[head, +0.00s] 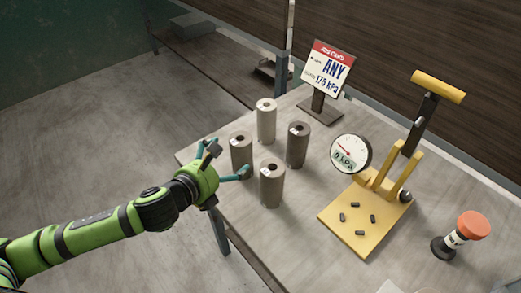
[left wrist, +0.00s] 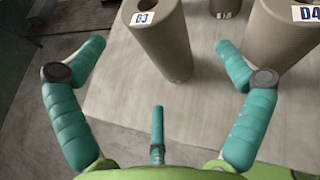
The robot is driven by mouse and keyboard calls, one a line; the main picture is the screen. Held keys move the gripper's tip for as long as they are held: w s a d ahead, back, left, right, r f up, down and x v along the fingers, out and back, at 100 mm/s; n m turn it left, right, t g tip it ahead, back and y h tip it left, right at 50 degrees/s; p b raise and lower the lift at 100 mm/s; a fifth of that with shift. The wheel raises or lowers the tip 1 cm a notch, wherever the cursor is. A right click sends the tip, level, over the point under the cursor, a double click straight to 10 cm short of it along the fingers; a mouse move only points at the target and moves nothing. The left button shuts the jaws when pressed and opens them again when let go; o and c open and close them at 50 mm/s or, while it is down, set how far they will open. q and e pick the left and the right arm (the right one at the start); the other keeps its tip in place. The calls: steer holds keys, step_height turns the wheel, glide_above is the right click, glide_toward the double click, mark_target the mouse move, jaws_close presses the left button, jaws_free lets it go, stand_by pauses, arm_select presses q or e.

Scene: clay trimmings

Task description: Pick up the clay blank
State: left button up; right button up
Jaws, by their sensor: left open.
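Several upright clay cylinders with labelled tops and a centre hole stand grouped on the table: a pale one (head: 266,122) at the back, a darker one (head: 298,146) at right, a grey-brown one (head: 242,150) at left and another (head: 271,186) in front. My left gripper (head: 228,159) is open and empty beside the left cylinder. In the left wrist view the gripper (left wrist: 160,50) has its teal fingers spread, with a cylinder (left wrist: 162,45) ahead between them, apparently untouched. A cylinder marked D4 (left wrist: 285,35) stands to its right. My right gripper is not in view.
A yellow lever press (head: 345,228) with a gauge (head: 351,153) reading 0 kPa and several small dark pieces stands at right. Behind the cylinders is a job card (head: 327,69) reading ANY, 175 kPa. An orange-capped item (head: 473,226) stands far right. The table's left edge lies below my gripper.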

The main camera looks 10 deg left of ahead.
mark_target(231, 151)
arm_select(q)
steer(key=shift+w+a+m, duration=0.15)
steer(key=shift+w+m, duration=0.3)
steer(key=shift+m, duration=0.15)
steer(key=shift+w, duration=0.2)
steer(key=x, duration=0.1)
steer(key=p+x, duration=0.1)
steer(key=x, duration=0.3)
steer(key=shift+w+r+p, duration=0.25)
steer(key=shift+w+p, duration=0.1)
steer(key=shift+p, duration=0.05)
steer(key=shift+w+d+f, duration=0.2)
steer(key=shift+w+d, duration=0.05)
steer(key=shift+w, duration=0.1)
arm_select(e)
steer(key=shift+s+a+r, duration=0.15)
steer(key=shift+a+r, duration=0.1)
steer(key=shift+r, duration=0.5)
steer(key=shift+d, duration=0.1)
arm_select(q)
steer(key=c, duration=1.6)
steer(key=shift+r, duration=0.15)
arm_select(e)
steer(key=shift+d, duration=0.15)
